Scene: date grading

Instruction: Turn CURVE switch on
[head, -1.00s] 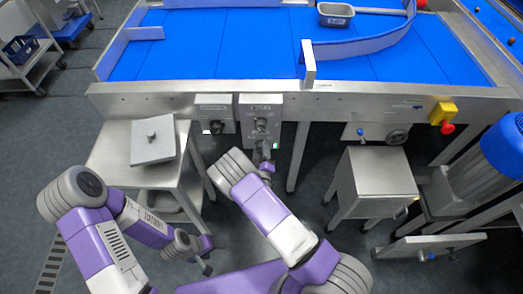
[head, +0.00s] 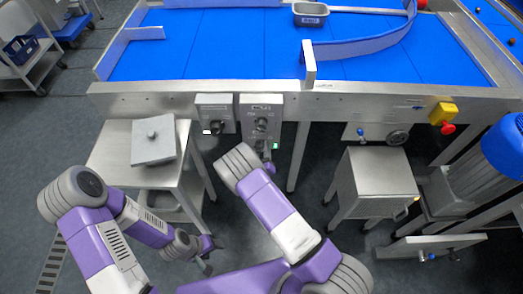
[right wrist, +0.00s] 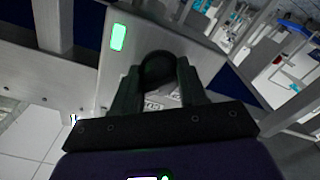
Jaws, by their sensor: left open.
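A grey control box (head: 261,108) hangs on the front of the conveyor frame. It has a dark rotary switch (head: 261,125), and a green light glows at its lower right; the light (right wrist: 118,37) also shows in the right wrist view. The lettering is too small to read, so I cannot tell which switch is CURVE. My right gripper (head: 265,155) is at the lower part of this box. In the right wrist view its fingers close around a round black knob (right wrist: 157,70), one on each side. My left gripper (head: 207,256) is open and empty, low at the left.
A second switch box (head: 214,105) hangs just left of the first. A steel side table (head: 112,150) with a lidded container (head: 153,142) stands at left. A steel cabinet (head: 380,175) stands at right. A grey tray (head: 311,15) sits on the blue belt (head: 225,50).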

